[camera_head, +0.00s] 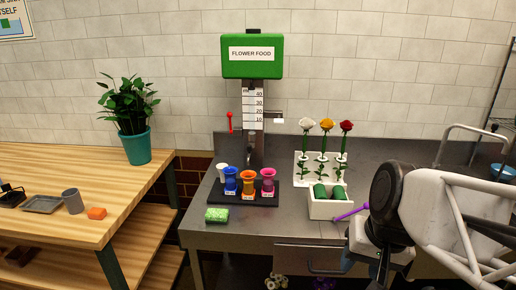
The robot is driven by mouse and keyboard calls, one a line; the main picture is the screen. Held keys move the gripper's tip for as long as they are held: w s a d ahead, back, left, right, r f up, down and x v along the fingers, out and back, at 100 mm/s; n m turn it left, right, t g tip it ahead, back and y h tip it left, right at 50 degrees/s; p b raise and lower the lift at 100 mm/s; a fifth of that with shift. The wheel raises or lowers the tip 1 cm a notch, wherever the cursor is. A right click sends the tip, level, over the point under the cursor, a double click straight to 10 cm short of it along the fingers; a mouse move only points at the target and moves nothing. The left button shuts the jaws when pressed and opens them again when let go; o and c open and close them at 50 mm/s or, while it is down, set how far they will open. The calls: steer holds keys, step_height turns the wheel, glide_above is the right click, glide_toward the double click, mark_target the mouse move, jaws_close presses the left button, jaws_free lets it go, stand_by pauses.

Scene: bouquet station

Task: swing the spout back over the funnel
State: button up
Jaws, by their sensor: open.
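The flower food dispenser has a green box (252,57) on top and a clear column with a number scale (252,108). A short grey arm, which looks like the spout (270,114), sticks out to the right of the column and ends in a small pale tip. A red lever (230,120) is on the column's left.
A black tray (272,200) holds blue, orange and pink vases. A green block (216,215) lies in front. A white rack (299,172) holds three roses, behind a white box (324,210) with green rolls. A purple stick (350,213) lies near my arm. A wooden table stands left.

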steer(key=w+a+r+m+t+y, duration=0.1)
steer(key=w+a+m+y, duration=0.45)
steer(key=w+a, duration=0.6)
steer(key=w+a+r+m+t+y, duration=0.1)
steer(key=w+a+m+y, duration=0.45)
steer(key=w, duration=1.05)
steer(key=m+t, duration=0.8)
steer(key=m, duration=0.6)
glide_toward(249, 146)
steer(key=x, duration=0.2)
steer(key=shift+w+f+y, duration=0.25)
steer(key=shift+w+y, duration=0.05)
steer(key=shift+w, duration=0.05)
steer(key=shift+w+a, duration=0.1)
steer(key=shift+x, duration=3.75)
